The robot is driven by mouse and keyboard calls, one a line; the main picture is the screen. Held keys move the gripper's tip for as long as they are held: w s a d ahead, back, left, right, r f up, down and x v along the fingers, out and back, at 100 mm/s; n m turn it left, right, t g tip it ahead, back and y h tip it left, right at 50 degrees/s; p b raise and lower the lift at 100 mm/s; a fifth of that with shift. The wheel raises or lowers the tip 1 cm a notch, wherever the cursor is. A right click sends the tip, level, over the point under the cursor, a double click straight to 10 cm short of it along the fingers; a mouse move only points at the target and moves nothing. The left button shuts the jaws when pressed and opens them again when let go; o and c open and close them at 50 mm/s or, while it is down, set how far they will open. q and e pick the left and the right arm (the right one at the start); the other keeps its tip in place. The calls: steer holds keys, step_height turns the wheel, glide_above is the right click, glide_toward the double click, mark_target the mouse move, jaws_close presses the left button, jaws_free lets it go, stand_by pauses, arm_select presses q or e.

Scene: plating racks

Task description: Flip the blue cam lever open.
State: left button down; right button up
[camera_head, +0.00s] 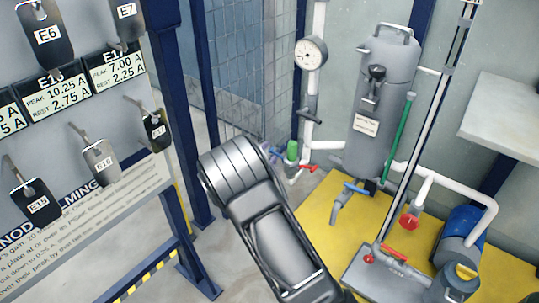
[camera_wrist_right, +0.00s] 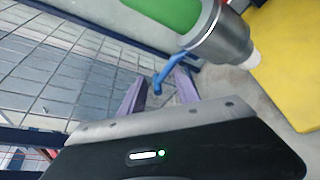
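The blue cam lever (camera_wrist_right: 163,80) shows in the right wrist view as a short bent bar. It sticks out from a grey coupling (camera_wrist_right: 222,40) with a green body (camera_wrist_right: 165,10). My right gripper (camera_wrist_right: 158,92) is open. Its two purple fingers stand on either side of the lever's free end, and I cannot tell whether they touch it. In the head view my right arm hides most of the gripper. The green-topped fitting (camera_head: 292,150) shows just beyond it, and the blue lever there is hardly visible. My left gripper is not in view.
A grey tank (camera_head: 383,90) with a gauge (camera_head: 311,53) and white pipes stands behind. A second blue handle (camera_head: 356,188) sits on a tap over the yellow floor plate (camera_head: 315,205). A board (camera_head: 85,120) with hung tags is at left, beside a blue post (camera_head: 180,110).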

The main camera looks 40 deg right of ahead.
steer(key=shift+d, duration=0.1)
steer(key=shift+c, duration=0.5)
jaws_close()
